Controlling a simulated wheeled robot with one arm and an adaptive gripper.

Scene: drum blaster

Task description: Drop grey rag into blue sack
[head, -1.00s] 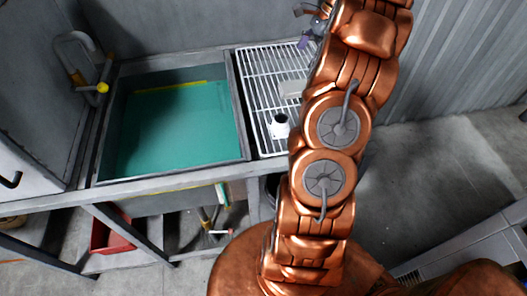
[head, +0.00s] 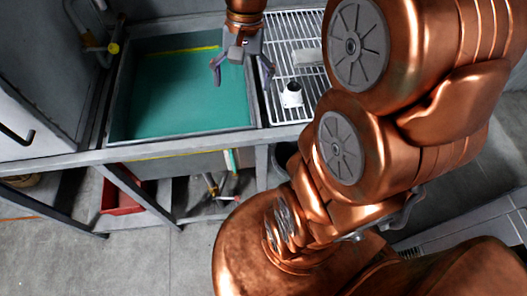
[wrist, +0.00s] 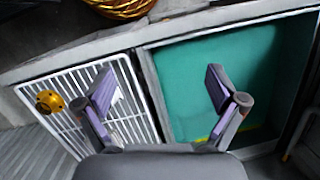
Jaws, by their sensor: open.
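My gripper (head: 242,72) is open and empty, fingers pointing down over the right part of the sink near the drying rack. In the wrist view its purple-padded fingers (wrist: 160,88) stand wide apart with nothing between them. A small pale grey piece (head: 308,57) lies on the wire rack, right of my gripper; it may be the grey rag, but I cannot tell. In the wrist view a pale patch shows behind the left finger. I can make out no blue sack in either view.
A sink (head: 180,95) with a teal inside adjoins the wire rack (head: 290,35). A white cup-like object (head: 291,96) stands on the rack. A red bin (head: 122,192) sits below the counter. A yellow rounded object (wrist: 48,101) shows by the rack in the wrist view.

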